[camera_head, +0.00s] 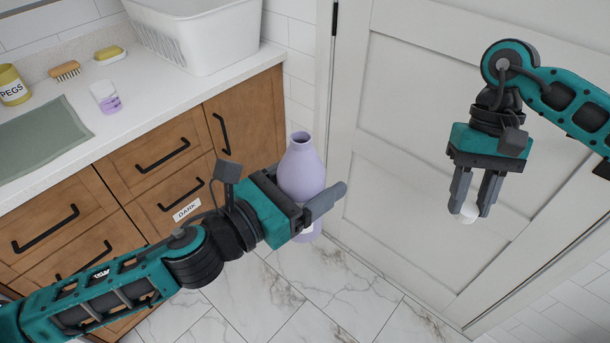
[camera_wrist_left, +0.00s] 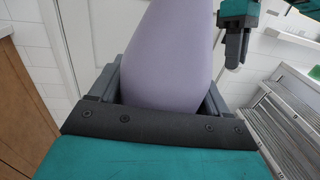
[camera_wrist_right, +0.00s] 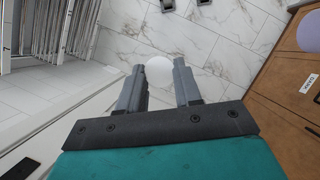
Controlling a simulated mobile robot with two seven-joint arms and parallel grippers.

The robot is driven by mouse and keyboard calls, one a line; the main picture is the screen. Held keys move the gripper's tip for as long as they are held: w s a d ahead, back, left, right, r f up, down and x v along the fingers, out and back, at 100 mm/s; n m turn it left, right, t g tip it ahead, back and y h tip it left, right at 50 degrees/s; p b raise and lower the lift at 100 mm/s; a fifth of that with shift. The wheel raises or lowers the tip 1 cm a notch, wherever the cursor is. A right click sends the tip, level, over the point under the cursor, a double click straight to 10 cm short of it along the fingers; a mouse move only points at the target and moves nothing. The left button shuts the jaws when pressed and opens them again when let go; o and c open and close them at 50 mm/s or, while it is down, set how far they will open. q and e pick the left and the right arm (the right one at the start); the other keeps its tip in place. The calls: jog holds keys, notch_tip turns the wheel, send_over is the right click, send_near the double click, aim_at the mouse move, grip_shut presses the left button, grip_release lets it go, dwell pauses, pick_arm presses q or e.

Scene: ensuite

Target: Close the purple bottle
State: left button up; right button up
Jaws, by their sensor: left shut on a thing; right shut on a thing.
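The purple bottle (camera_head: 301,168) is upright with its mouth open at the top. My left gripper (camera_head: 322,203) is shut around the bottle's body and holds it in the air in front of the counter. The bottle also fills the middle of the left wrist view (camera_wrist_left: 168,55). My right gripper (camera_head: 470,205) points down, to the right of the bottle and apart from it. It is shut on a small white cap (camera_head: 468,214) between its fingertips. The cap also shows in the right wrist view (camera_wrist_right: 159,70).
A white door (camera_head: 420,110) stands behind my grippers.

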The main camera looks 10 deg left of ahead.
jog(key=w+a+r+m+t+y, duration=0.1)
jog(key=w+a+r+m+y, duration=0.15)
jog(key=a+r+m, duration=0.7)
jog(key=m+t+y, duration=0.2)
jog(key=m, duration=0.2)
send_near(295, 138)
jog(key=a, duration=0.1)
jog(key=shift+s+a+m, duration=0.25)
jog(key=shift+s+a, duration=0.2)
jog(key=shift+a, duration=0.25)
jog(key=shift+f, duration=2)
jog(key=shift+f, duration=0.85)
